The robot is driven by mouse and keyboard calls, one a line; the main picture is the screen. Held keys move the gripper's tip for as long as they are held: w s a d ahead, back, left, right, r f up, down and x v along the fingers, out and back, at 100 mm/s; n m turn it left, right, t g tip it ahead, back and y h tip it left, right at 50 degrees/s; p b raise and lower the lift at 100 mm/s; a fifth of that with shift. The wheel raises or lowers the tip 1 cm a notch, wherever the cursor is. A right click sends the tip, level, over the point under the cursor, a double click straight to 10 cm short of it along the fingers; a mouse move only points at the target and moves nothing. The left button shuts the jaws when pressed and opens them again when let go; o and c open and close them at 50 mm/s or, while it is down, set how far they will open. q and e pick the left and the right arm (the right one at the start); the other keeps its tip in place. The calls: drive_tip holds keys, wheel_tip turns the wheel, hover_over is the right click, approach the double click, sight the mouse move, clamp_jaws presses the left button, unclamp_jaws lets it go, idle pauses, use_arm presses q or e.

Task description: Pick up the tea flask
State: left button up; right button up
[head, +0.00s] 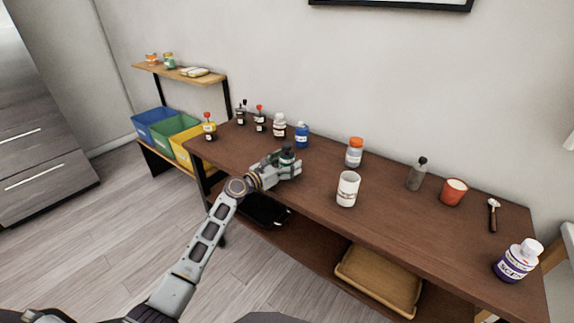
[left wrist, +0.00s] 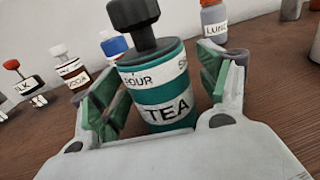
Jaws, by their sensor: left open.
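The tea flask (left wrist: 155,85) is a teal cylinder with white bands, a "TEA" label and a dark grey stopper. It stands upright on the brown wooden table (head: 325,170); in the head view its top (head: 287,154) shows, and my gripper hides its lower part. My left gripper (head: 290,166) is open, with its green-padded fingers on either side of the flask. My right gripper is not in view.
Behind the flask stand a blue bottle (head: 301,134) and a white-labelled jar (head: 279,125).

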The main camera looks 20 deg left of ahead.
sight(287, 144)
use_arm(q)
drive_tip(key=c, duration=1.1)
drive_tip(key=shift+c, duration=0.5)
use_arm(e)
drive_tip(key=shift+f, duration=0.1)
use_arm(q)
drive_tip(key=shift+r, duration=0.2)
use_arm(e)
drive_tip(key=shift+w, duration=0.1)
use_arm(q)
drive_tip(key=shift+r, duration=0.3)
wheel_tip(287, 144, up, 7)
drive_tip(key=p, duration=0.3)
drive_tip(key=shift+f, duration=0.1)
drive_tip(key=shift+r+p, duration=0.65)
drive_tip(key=shift+r, duration=0.45)
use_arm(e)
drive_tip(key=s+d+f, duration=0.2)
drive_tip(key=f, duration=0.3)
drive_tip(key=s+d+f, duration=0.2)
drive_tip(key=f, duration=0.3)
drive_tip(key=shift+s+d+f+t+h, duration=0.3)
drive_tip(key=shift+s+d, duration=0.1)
